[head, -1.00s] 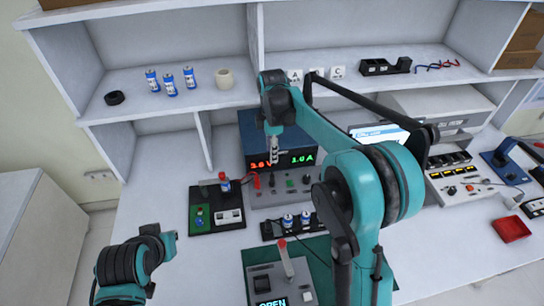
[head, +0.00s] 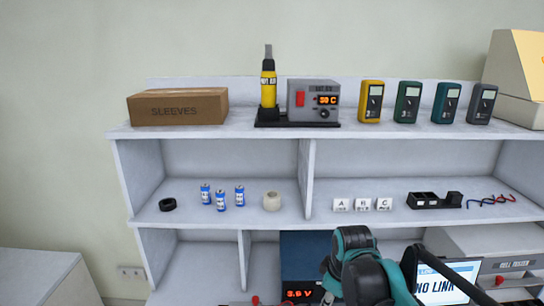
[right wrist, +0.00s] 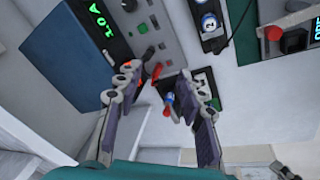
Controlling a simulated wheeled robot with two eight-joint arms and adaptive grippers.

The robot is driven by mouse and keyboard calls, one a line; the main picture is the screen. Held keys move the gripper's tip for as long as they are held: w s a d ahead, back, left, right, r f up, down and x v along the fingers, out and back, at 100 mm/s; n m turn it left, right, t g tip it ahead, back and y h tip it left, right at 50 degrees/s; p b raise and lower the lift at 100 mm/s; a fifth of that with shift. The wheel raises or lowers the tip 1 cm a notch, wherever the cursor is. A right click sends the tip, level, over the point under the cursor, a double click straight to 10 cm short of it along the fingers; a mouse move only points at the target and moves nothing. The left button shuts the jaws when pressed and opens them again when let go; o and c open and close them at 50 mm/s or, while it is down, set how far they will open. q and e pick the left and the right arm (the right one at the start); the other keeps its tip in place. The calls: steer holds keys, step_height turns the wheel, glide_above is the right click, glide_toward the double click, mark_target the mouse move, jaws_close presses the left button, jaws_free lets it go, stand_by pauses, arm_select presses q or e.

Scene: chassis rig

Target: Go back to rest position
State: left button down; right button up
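My right gripper (right wrist: 158,75) is open in the right wrist view, its two fingers apart with nothing held between them. Beyond the fingertips, a black board with a small red-and-blue part (right wrist: 169,98) lies on the bench. My teal and black right arm rises at the bottom of the head view, in front of the bench shelf; its gripper is not clear there. My left gripper and left arm are outside both current views.
The power supply (head: 303,293) is partly cut off in the head view and also shows in the right wrist view (right wrist: 85,32). Shelves hold blue cells (head: 220,200), a sleeves box (head: 178,107), a hot-air station (head: 313,100) and several meters (head: 407,102). A red-knobbed lever (right wrist: 273,33) stands at upper right.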

steer(key=s+d+f+m+t, duration=0.1)
steer(key=s+f+m+t, duration=0.1)
steer(key=s+m, duration=0.3)
steer(key=s+d+f+m+t, duration=0.1)
steer(key=s+f+m+t, duration=0.1)
steer(key=s+m, duration=0.3)
steer(key=s, duration=0.4)
steer(key=shift+s+d, duration=0.3)
steer(key=shift+s, duration=0.05)
